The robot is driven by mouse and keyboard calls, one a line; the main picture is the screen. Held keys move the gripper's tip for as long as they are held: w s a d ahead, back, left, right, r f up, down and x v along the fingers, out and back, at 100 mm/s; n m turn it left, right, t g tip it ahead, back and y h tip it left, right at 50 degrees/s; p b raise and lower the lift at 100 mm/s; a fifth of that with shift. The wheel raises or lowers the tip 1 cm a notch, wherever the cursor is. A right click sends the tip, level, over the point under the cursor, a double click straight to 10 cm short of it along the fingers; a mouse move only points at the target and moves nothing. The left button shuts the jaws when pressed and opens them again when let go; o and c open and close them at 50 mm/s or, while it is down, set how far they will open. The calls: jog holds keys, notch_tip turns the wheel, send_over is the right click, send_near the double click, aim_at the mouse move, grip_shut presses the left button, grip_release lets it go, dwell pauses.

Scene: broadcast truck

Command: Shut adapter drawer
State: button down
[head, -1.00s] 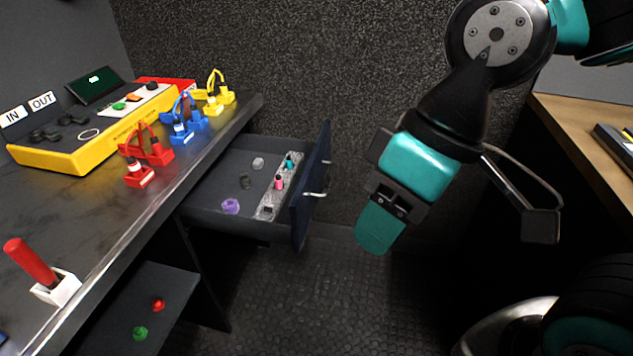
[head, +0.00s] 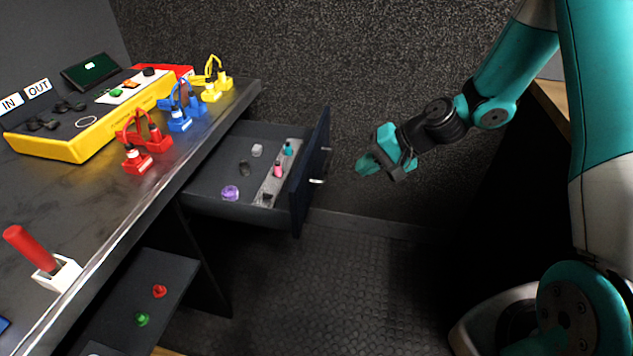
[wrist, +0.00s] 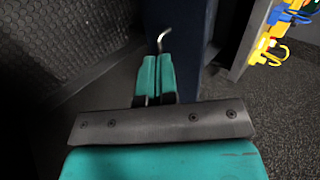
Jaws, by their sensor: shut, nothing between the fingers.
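The adapter drawer (head: 228,208) stands pulled open under the desk in the head view. Its dark blue front (head: 311,170) faces right and carries a metal handle (head: 318,181). Inside lie a purple adapter (head: 230,193), small grey and clear pieces, and a light strip with pink and teal pieces. My gripper (head: 366,166) is to the right of the drawer front, apart from it in the head view, its fingers pointing toward it. In the wrist view the closed teal fingers (wrist: 154,78) point at the blue front (wrist: 180,30), with the bent handle (wrist: 163,38) just beyond the tips. Contact cannot be told.
The desk (head: 105,210) above holds a yellow console (head: 95,125), red, blue and yellow plug sets, and a red stick in a white holder (head: 58,274). A lower shelf (head: 150,290) holds small red and green pieces. The floor (head: 330,280) right of the drawer is clear.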

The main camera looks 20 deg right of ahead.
jog(key=f, duration=0.1)
send_near(307, 187)
jog(key=shift+m, duration=0.3)
jog(key=x, duration=0.5)
jog(key=shift+s+f+b, duration=0.25)
jog(key=shift+f+b, duration=0.05)
jog(key=shift+f, duration=0.25)
jog(key=shift+w+a, duration=0.4)
jog(key=shift+a, duration=0.2)
